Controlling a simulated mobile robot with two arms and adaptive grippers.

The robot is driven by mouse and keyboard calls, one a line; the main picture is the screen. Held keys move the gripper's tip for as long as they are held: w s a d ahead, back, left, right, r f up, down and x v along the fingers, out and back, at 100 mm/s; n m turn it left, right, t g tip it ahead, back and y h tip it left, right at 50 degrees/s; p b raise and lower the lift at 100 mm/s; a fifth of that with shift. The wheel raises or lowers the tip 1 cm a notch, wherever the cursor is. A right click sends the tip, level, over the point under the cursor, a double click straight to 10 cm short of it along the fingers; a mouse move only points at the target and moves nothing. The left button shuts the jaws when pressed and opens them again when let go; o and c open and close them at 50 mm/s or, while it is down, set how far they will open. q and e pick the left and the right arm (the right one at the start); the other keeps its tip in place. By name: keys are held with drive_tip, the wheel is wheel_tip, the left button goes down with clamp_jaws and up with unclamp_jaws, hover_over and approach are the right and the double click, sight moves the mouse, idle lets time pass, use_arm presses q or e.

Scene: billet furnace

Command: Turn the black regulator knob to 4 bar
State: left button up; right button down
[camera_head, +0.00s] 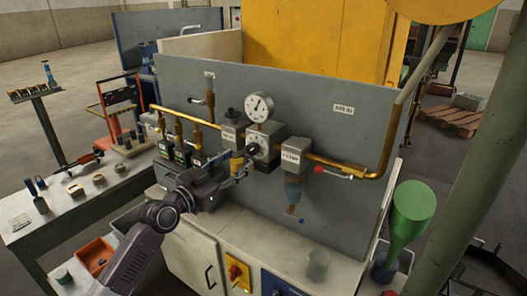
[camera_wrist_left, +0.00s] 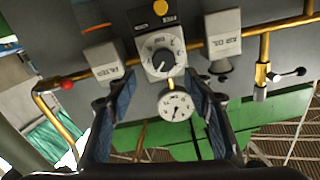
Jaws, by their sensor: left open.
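The black regulator knob (camera_head: 253,149) sits on the front of a light grey regulator block (camera_head: 268,137) on the panel. It also shows in the left wrist view (camera_wrist_left: 158,62), with a pale pointer mark and a dial around it. A round white pressure gauge (camera_head: 258,106) stands above the block. In the upside-down left wrist view the gauge (camera_wrist_left: 177,106) is below the knob; its numbers are too small to read. My left gripper (camera_head: 243,172) is open and empty, in front of and slightly below the knob, apart from it. My right gripper is not in view.
A brass pipe (camera_head: 340,167) runs across the grey panel (camera_head: 215,82), with a red-handled valve (camera_head: 334,173) at right. A filter block (camera_head: 295,152) and an oiler block (camera_head: 232,134) flank the regulator. A green funnel-shaped object (camera_head: 412,210) stands at right.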

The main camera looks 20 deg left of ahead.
sight(250, 151)
use_arm(q)
drive_tip(key=w, duration=0.2)
drive_tip(key=w+p, duration=0.1)
drive_tip(key=w, duration=0.1)
drive_tip(key=shift+w+d+f, duration=0.1)
drive_tip(key=shift+w+d, duration=0.1)
drive_tip(key=shift+w, duration=0.05)
drive_tip(key=shift+d+x, duration=0.25)
drive_tip(key=shift+x, duration=0.8)
drive_tip(key=shift+w+d, duration=0.15)
drive_tip(key=shift+w, duration=0.05)
drive_tip(key=shift+w+f, duration=0.15)
drive_tip(key=shift+w, duration=0.1)
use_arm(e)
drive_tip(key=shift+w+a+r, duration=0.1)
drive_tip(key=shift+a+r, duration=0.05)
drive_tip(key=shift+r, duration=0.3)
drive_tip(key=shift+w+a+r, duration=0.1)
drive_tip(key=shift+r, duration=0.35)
use_arm(q)
drive_tip(key=shift+c, duration=0.3)
